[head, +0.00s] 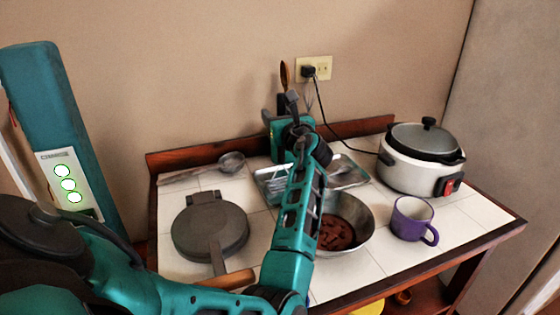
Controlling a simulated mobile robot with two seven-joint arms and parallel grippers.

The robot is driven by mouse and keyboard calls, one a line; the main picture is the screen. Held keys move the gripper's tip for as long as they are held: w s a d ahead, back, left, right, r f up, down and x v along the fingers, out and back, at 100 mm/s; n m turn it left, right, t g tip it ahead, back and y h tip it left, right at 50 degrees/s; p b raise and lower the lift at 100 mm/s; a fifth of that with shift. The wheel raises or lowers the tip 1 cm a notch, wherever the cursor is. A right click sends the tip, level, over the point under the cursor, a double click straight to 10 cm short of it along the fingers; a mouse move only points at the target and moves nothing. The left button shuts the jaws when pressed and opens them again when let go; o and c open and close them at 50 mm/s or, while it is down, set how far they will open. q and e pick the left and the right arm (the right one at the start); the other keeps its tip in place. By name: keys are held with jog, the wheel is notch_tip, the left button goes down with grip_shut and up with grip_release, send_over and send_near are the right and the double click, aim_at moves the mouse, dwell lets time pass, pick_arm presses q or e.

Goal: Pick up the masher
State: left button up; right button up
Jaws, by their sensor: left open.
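My left arm reaches across the table to the back, and my left gripper (290,99) is there by the wall, small and partly hidden by its own wrist. It is open. A thin upright brown handle (284,74) shows just above and behind the gripper; it may belong to the masher, but its lower part is hidden. I cannot tell whether the fingers touch it. No masher head can be made out clearly. My right gripper is not in view.
On the white tiled table are a ladle (232,161), a waffle iron (210,231), a metal tray (347,172), a bowl with brown pieces (337,232), a purple mug (410,222) and a rice cooker (408,172). A black cord runs from the wall outlet (325,67). A raised wooden edge borders the back.

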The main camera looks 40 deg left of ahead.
pick_arm(q)
grip_shut()
dwell(0.4)
